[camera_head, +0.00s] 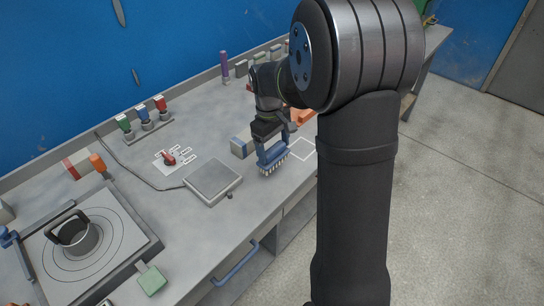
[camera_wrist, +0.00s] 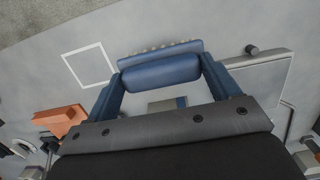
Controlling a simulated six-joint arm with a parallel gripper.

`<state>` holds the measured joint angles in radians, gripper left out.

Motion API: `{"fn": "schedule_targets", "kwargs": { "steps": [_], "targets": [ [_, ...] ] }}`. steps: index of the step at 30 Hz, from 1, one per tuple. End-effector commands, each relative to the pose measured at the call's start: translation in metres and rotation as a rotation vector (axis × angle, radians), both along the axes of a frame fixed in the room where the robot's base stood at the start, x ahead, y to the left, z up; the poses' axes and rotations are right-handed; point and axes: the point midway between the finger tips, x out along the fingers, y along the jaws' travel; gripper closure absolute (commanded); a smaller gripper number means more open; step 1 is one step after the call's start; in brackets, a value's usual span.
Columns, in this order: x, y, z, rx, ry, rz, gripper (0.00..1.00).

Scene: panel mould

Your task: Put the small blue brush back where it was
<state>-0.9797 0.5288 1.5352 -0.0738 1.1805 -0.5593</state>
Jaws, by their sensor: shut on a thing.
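The small blue brush (camera_head: 273,167) is at the end of my arm near the front edge of the bench, its pale bristles downward. In the wrist view its rounded blue body (camera_wrist: 160,71) spans between two blue fingers, with a row of bristle tips along its far side. My gripper (camera_head: 270,151) is shut on it. The brush looks held at or slightly above the bench; I cannot tell whether the bristles touch. An empty white square outline (camera_head: 304,149) lies just right of the brush, and at upper left in the wrist view (camera_wrist: 89,65).
A grey square plate (camera_head: 213,182) with a small knob stands left of the brush. An orange object (camera_wrist: 60,120) lies near the outline. A pale block with a blue part (camera_head: 242,146) is behind the brush. My arm hides the bench's right part.

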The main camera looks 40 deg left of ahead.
Motion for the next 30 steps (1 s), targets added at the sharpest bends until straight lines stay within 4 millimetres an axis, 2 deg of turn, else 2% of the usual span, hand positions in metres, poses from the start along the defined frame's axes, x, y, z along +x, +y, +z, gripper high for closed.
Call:
{"fn": "schedule_targets", "kwargs": {
  "steps": [5, 12, 23, 24, 26, 27, 30],
  "targets": [
    [-0.003, 0.005, -0.009, -0.001, 0.001, 0.000, 0.40],
    [-0.002, 0.005, -0.042, -0.002, 0.002, 0.000, 0.40],
    [-0.002, 0.005, -0.046, -0.001, 0.001, 0.000, 0.40],
    [-0.002, 0.005, -0.047, -0.001, 0.001, 0.000, 0.17],
    [-0.002, 0.005, -0.046, 0.000, 0.000, 0.000, 0.05],
    [-0.002, 0.005, -0.046, 0.000, 0.000, 0.000, 0.00],
    [-0.002, 0.005, -0.046, 0.000, 0.000, 0.000, 0.00]
  ]
}}
